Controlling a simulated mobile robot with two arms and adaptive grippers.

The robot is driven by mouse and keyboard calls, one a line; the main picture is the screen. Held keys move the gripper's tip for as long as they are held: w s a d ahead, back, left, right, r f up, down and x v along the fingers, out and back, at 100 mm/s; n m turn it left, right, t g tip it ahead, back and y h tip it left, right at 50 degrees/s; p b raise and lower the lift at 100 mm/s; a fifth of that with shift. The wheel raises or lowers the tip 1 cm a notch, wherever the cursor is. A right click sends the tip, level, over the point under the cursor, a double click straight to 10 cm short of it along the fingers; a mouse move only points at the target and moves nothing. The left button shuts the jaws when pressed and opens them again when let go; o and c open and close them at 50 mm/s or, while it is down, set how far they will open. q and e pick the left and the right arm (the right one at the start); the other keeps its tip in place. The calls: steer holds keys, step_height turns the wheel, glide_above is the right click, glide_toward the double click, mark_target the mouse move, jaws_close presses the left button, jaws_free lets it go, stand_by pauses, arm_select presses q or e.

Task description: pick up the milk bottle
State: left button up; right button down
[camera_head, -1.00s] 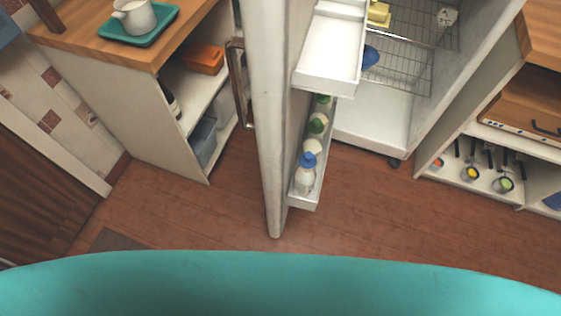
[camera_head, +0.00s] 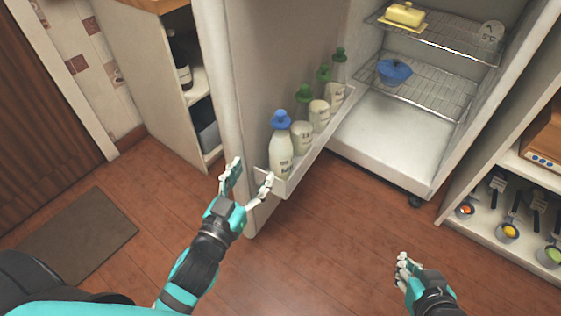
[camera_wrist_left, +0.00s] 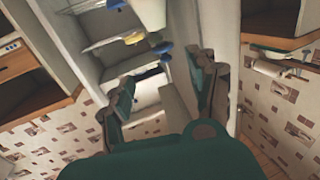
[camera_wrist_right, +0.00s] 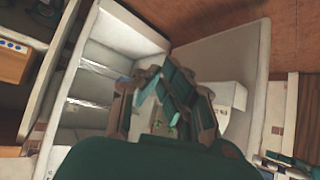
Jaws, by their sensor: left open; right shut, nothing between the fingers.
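White bottles stand in a row on the lower door shelf (camera_head: 310,160) of the open fridge. The front one, a white milk bottle (camera_head: 281,155), has a blue cap; the ones behind it have green caps. My left gripper (camera_head: 250,180) is open just in front of the shelf's near end, below and left of the blue-capped bottle, with nothing held. Its spread fingers show in the left wrist view (camera_wrist_left: 165,85). My right gripper (camera_head: 403,265) is shut and empty above the floor at lower right, well away from the bottles. Its fingers show in the right wrist view (camera_wrist_right: 172,95).
The fridge door (camera_head: 235,100) stands open, its edge close to my left gripper. Inside the fridge are a yellow butter dish (camera_head: 405,15) and a blue bowl (camera_head: 394,72) on wire racks. A shelf unit (camera_head: 505,215) with measuring cups stands at right. Floor between is clear.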

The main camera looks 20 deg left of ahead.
mark_target(277, 129)
arm_select(q)
steer(key=w, duration=0.7)
steer(key=w+d+b, duration=0.1)
steer(key=w, duration=0.3)
steer(key=shift+r, duration=0.1)
steer(key=w+b, duration=0.1)
steer(key=w, duration=0.4)
steer(key=shift+d+r, duration=0.1)
steer(key=shift+r, duration=0.05)
steer(key=shift+w, duration=0.5)
jaws_close()
steer(key=shift+r, duration=0.2)
arm_select(e)
steer(key=w+a+r+t+y, duration=0.2)
steer(key=w+r+t, duration=0.4)
steer(key=r, duration=0.3)
steer(key=shift+a+r+t, duration=0.4)
steer(key=shift+a+t, duration=0.1)
